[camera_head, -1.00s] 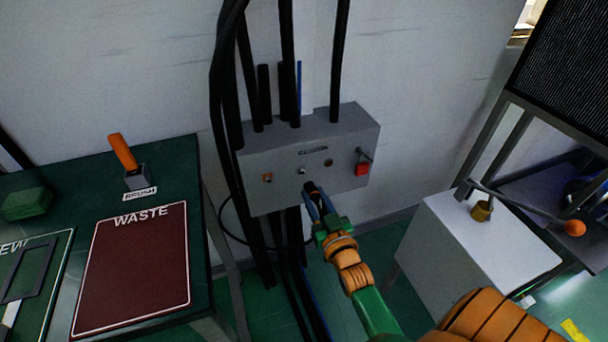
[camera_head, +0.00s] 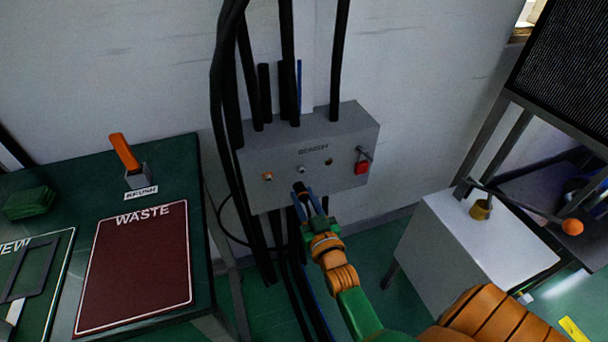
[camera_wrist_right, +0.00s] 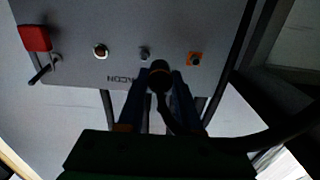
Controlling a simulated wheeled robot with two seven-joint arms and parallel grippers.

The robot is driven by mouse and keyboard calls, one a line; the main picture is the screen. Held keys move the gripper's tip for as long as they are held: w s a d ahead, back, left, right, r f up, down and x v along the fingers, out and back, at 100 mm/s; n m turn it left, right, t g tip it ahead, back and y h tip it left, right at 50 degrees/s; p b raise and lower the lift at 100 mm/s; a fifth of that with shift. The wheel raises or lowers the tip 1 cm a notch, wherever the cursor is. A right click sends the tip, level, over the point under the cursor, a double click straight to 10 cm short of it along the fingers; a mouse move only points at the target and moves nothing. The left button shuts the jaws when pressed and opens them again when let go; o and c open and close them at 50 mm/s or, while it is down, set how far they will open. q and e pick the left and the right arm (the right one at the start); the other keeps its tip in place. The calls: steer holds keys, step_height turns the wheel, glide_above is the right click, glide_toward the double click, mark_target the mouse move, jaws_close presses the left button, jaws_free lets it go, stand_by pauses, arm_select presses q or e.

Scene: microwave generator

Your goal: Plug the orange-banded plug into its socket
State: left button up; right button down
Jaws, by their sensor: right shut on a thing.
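My right gripper (camera_head: 303,200) is shut on a black plug (camera_head: 299,187), which also shows between the blue fingers in the wrist view (camera_wrist_right: 160,76). A thin orange tint shows at the plug's edge there; its full band is hidden. A black cable trails from the plug to the right in the wrist view. The plug is in front of the grey box (camera_head: 345,140), just below its middle connector, apart from the orange-marked socket (camera_head: 267,177). That socket, with an orange square around it, is right of the plug in the wrist view (camera_wrist_right: 195,59). My left gripper is out of view.
Thick black cables (camera_head: 226,90) run down beside the box. A green table (camera_head: 190,160) stands left, a white cabinet (camera_head: 500,250) right.

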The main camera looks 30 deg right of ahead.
steer(key=shift+w+a, duration=0.25)
steer(key=shift+a, duration=0.25)
steer(key=shift+w+a, duration=0.25)
steer(key=shift+a, duration=0.25)
